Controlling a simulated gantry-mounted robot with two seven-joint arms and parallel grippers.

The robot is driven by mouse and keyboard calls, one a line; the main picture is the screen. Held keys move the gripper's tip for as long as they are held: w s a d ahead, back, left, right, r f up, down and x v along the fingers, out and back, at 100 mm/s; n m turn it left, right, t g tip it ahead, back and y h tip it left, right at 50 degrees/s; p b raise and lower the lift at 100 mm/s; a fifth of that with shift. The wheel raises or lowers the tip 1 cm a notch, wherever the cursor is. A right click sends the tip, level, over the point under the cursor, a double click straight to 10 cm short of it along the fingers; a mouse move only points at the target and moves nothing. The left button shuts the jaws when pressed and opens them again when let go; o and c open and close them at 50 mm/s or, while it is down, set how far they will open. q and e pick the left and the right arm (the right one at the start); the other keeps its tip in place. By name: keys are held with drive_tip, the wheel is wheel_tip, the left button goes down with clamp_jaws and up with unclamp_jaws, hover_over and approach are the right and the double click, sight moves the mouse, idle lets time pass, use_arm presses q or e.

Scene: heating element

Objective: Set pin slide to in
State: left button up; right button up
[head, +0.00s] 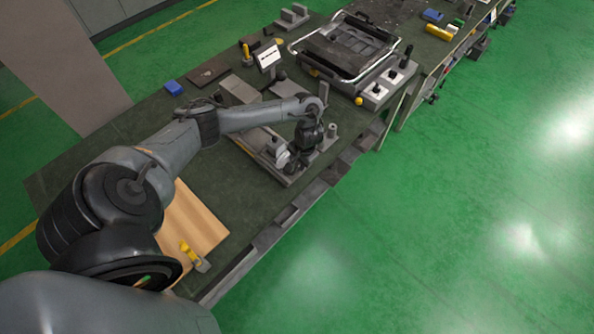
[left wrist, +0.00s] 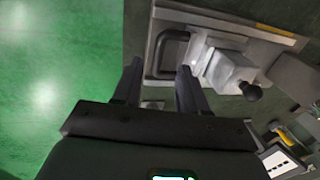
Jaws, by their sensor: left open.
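A grey fixture with a metal block (left wrist: 232,70) shows in the left wrist view. A black round knob (left wrist: 252,92) sticks out of the block. A dark U-shaped handle (left wrist: 168,54) is on the same base plate, left of the block. I cannot tell for sure which part is the pin slide, or its position. My left gripper (left wrist: 158,72) is open and empty, with its fingertips close to the handle. Whether they touch it is unclear. In the head view my left gripper (head: 300,158) is over the fixture (head: 270,146) and hides part of it. My right gripper is not in view.
The fixture stands near the front edge of a dark green workbench (head: 243,190). A framed tray (head: 350,45) and a switch box (head: 376,92) stand farther along it. A wooden board (head: 190,222) with a yellow-handled tool (head: 190,254) lies at the near end. Green floor is clear on the right.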

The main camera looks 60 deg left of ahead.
sight(296, 170)
use_arm(q)
drive_tip(key=f, duration=0.1)
drive_tip(key=f+b, duration=0.1)
drive_tip(key=f, duration=0.2)
drive_tip(key=shift+s+a+b, duration=0.15)
drive_tip(key=shift+a+b, duration=0.15)
drive_tip(key=shift+b, duration=0.1)
drive_tip(key=shift+a+f, duration=0.2)
drive_tip(key=shift+f, duration=0.7)
clamp_jaws()
